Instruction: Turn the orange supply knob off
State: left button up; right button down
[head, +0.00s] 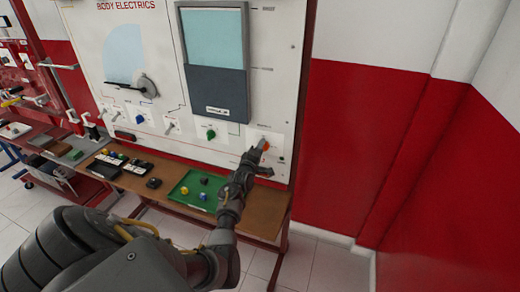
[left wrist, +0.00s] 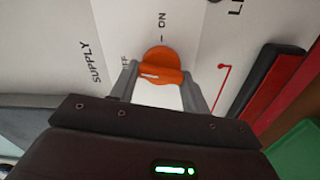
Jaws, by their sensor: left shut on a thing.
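The orange supply knob (head: 264,144) is on the lower right of the white panel (head: 282,110). In the left wrist view the knob (left wrist: 161,57) sits between labels, with "ON" above it and a partly hidden "OFF" on its left. Its raised grip lies roughly crosswise, with a white mark on the left part. My left gripper (head: 258,158) is at the knob, its fingers on either side of the grip in the left wrist view (left wrist: 160,78), shut on it. My right gripper is not in view.
A wooden bench (head: 262,212) runs below the panel. A green tray (head: 181,198) with small coloured parts lies left of my left gripper. A green knob (head: 211,134) and a blue knob (head: 139,119) are farther left on the panel. The red wall (head: 345,150) is at right.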

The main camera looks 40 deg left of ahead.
pick_arm(q)
jog(key=shift+n, duration=1.2)
jog(key=o, duration=1)
jog(key=b+v, duration=0.1)
jog(key=v, duration=0.9)
jog(key=shift+s+d, duration=0.15)
jog(key=shift+s, duration=0.2)
